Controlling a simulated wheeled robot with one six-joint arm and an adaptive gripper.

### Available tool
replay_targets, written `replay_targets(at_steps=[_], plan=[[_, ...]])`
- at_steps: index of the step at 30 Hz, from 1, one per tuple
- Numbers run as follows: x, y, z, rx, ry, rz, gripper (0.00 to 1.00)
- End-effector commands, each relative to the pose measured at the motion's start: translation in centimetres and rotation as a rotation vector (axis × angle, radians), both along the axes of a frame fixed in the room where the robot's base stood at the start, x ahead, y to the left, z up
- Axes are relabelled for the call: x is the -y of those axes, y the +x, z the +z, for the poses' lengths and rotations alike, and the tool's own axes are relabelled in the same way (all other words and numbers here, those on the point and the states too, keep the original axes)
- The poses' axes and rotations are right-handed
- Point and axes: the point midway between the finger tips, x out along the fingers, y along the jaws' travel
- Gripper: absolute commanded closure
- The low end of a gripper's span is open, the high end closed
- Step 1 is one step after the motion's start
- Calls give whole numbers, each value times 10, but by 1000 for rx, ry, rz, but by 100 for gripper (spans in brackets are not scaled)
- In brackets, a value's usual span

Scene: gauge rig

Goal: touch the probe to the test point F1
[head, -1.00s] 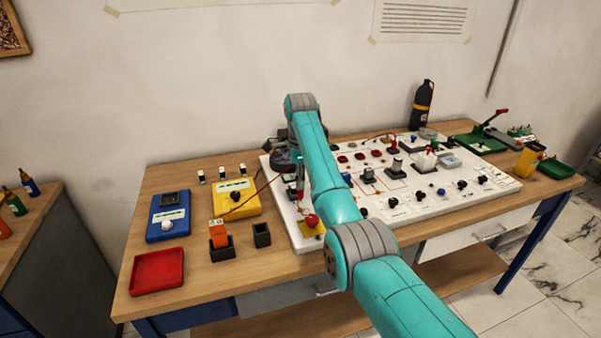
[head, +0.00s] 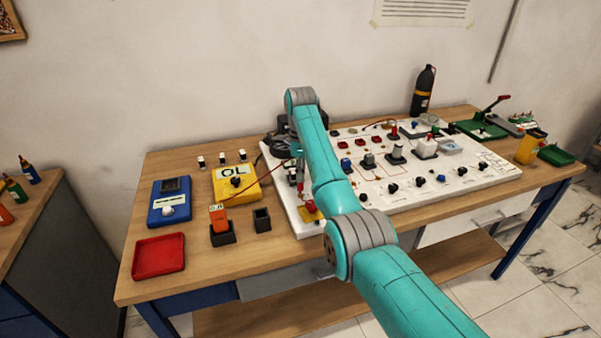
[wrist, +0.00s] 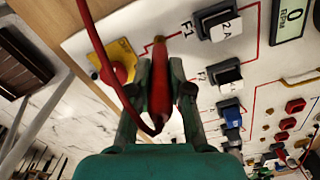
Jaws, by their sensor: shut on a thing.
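My gripper (wrist: 160,72) is shut on the red probe (wrist: 160,95), whose lead loops back over it in the wrist view. The probe points at the white panel (wrist: 85,40), with its tip over the red printed line near the F1 label (wrist: 186,28). The test point itself is hidden behind the tip. I cannot tell whether the tip touches it. A black block marked 2A (wrist: 220,23) is to the right of the tip. In the head view my arm hides most of the gripper. The yellow meter (head: 236,181) reads OL.
A red button on a yellow plate (wrist: 119,58) is close to the left of the probe. Black and blue blocks (wrist: 231,116) stand right of the gripper. An orange block in a black holder (head: 219,222) and a red tray (head: 158,255) are left of the panel.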

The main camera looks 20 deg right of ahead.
Motion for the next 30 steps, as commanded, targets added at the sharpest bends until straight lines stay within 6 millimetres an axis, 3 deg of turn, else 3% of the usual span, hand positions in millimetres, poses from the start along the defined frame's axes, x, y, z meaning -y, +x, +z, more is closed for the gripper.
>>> replay_targets(at_steps=[8, 30], plan=[[0, 0, 4, 1, 0, 0, 100], [0, 1, 67, 2, 0, 0, 100]])
